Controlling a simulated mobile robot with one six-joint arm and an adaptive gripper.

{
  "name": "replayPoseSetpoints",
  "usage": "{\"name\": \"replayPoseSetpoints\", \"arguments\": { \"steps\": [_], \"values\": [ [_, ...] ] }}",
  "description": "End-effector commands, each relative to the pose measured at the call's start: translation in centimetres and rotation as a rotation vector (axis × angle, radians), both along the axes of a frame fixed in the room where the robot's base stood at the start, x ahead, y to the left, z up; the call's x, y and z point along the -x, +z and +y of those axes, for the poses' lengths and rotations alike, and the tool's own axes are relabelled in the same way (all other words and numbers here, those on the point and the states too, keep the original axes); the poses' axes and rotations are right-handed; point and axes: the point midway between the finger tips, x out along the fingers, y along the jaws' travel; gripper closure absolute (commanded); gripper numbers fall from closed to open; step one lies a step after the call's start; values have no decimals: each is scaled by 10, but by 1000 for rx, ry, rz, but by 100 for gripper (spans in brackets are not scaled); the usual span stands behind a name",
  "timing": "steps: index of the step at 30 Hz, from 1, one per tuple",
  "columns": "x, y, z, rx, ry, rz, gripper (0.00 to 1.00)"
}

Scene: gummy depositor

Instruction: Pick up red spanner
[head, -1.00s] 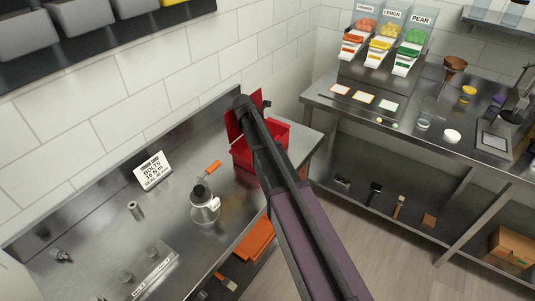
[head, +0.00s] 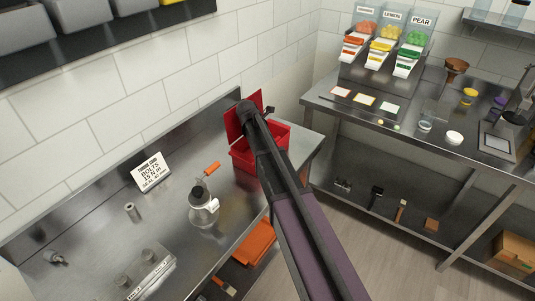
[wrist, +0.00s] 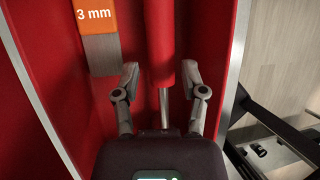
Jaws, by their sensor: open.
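A red toolbox (head: 240,156) stands open on the steel bench; its inside shows in the wrist view (wrist: 80,115). In it lies a red-handled tool (wrist: 161,45) with a thin metal shaft, which looks like the red spanner; its ends are not clear. My gripper (wrist: 160,72) is open, with one finger on each side of the tool and a visible gap to it. The tool runs between the fingers toward the palm, where its lower part is hidden. In the head view my arm covers the gripper and the tool.
An orange block marked "3 mm" (wrist: 95,18) on a metal piece lies close left of my left finger. The toolbox wall is close on the right. A bottle (head: 203,207) and an orange-handled tool (head: 211,168) are on the bench left of the toolbox.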

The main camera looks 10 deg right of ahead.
Motion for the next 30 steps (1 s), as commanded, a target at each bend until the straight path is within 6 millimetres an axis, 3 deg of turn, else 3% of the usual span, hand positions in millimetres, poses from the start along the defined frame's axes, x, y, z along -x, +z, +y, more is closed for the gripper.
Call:
{"name": "replayPoseSetpoints", "arguments": {
  "steps": [3,12,30],
  "values": [
    [-1,-14,-5,0,0,0,45],
    [-4,-30,-14,0,0,0,45],
    [-4,-31,-15,0,0,0,45]
  ]
}}
